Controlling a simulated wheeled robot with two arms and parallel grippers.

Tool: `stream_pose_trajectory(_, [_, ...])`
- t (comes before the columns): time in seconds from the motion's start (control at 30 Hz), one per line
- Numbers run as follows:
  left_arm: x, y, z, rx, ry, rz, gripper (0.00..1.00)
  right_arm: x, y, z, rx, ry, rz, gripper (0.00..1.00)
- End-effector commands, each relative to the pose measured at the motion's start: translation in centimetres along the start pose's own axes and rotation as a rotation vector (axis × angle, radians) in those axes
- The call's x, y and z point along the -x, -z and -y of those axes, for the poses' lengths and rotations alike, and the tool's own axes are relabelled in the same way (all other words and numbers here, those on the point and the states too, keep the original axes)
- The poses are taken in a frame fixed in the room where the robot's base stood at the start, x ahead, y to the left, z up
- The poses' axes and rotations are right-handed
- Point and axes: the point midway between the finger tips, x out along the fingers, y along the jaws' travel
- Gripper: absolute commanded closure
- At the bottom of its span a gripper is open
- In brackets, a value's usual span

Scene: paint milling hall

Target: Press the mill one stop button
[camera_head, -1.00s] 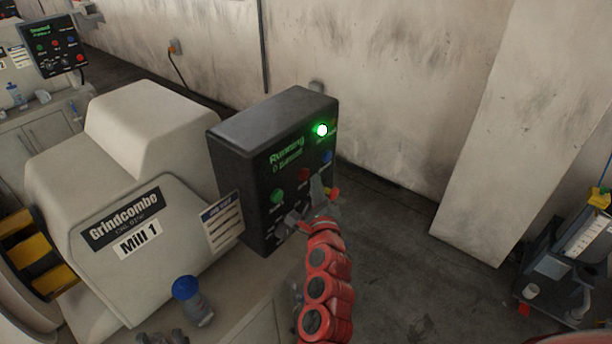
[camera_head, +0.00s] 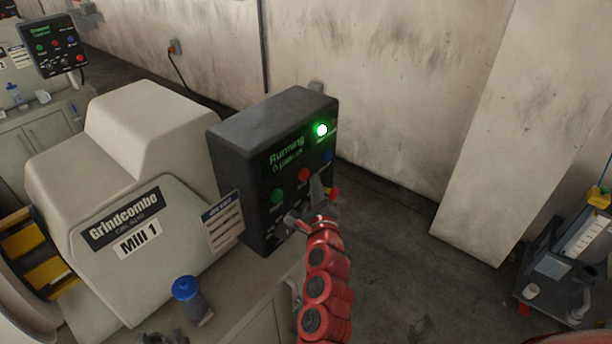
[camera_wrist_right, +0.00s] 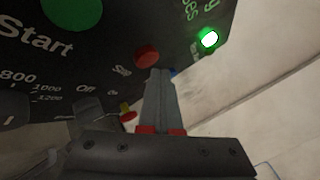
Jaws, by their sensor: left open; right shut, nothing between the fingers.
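The Mill 1 control box (camera_head: 228,150) is dark, with a lit green lamp (camera_head: 321,130) and a display reading "Running". A green Start button (camera_head: 277,196) sits at its left. The red stop button (camera_head: 303,174) is right of it, and shows larger in the right wrist view (camera_wrist_right: 147,55). My right gripper (camera_head: 317,180) is shut and empty, its tips close beside the red stop button. In the right wrist view the fingertips (camera_wrist_right: 160,72) overlap its lower right edge; I cannot tell whether they touch. My left gripper (camera_head: 162,339) is open, partly visible at the bottom edge.
A red knob on a yellow base (camera_head: 333,194) and a blue button (camera_head: 327,157) are close to my right gripper. A blue-capped bottle (camera_head: 187,289) stands before the mill housing (camera_head: 150,200). Another control panel (camera_head: 55,47) is far left.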

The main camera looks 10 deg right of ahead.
Motion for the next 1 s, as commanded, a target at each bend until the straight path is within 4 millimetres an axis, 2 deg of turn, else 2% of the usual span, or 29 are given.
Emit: stream_pose_trajectory(1.0, [0.13,-0.02,-0.01,0.0,0.0,0.0,0.5,-0.83,-0.56,-0.54,0.0,0.001,-0.001,1.0])
